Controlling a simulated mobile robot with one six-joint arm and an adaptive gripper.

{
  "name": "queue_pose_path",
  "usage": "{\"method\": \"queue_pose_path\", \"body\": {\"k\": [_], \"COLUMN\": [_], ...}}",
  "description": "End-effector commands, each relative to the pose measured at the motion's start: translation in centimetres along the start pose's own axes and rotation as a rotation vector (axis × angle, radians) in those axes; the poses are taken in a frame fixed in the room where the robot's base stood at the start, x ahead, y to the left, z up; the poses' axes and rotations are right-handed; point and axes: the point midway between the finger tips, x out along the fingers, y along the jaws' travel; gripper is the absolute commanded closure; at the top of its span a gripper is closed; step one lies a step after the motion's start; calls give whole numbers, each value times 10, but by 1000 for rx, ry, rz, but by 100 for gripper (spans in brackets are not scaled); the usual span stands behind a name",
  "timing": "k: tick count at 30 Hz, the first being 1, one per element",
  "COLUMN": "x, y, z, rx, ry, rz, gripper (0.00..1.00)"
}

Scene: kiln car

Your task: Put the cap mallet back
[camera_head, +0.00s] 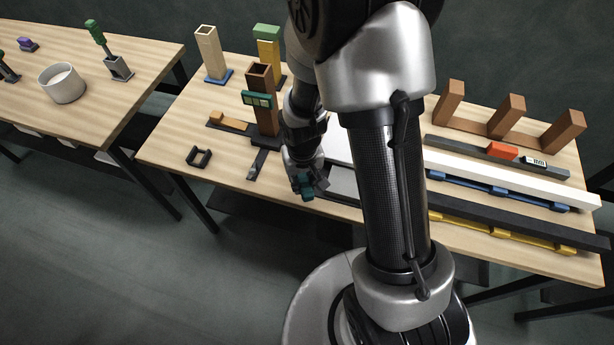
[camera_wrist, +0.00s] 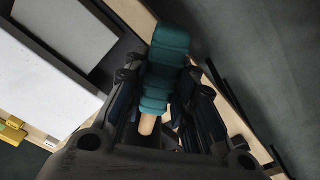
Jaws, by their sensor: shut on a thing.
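My gripper (camera_head: 305,182) is shut on a teal ridged piece with a pale wooden end, which I take to be the cap mallet (camera_head: 307,191). In the wrist view the mallet (camera_wrist: 165,65) lies between the two fingers of the gripper (camera_wrist: 165,115), its teal part pointing away from the palm. In the head view the gripper hangs at the front edge of the long table (camera_head: 180,155). I cannot tell which spot is the mallet's own place.
A brown post with a green display (camera_head: 262,100), a black open frame (camera_head: 199,157) and a dark flat strip (camera_head: 257,165) are left of the gripper. Long rails (camera_head: 500,178) lie to the right. A side table (camera_head: 80,110) holds a white bowl (camera_head: 62,84).

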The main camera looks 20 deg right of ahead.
Motion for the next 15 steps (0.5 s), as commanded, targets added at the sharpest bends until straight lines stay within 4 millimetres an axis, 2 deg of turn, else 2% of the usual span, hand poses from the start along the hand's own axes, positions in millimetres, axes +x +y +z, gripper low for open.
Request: {"method": "queue_pose_path", "body": {"k": [15], "x": [2], "y": [0], "z": [-1], "rx": [1], "ry": [3], "rz": [-2], "gripper": [100]}}
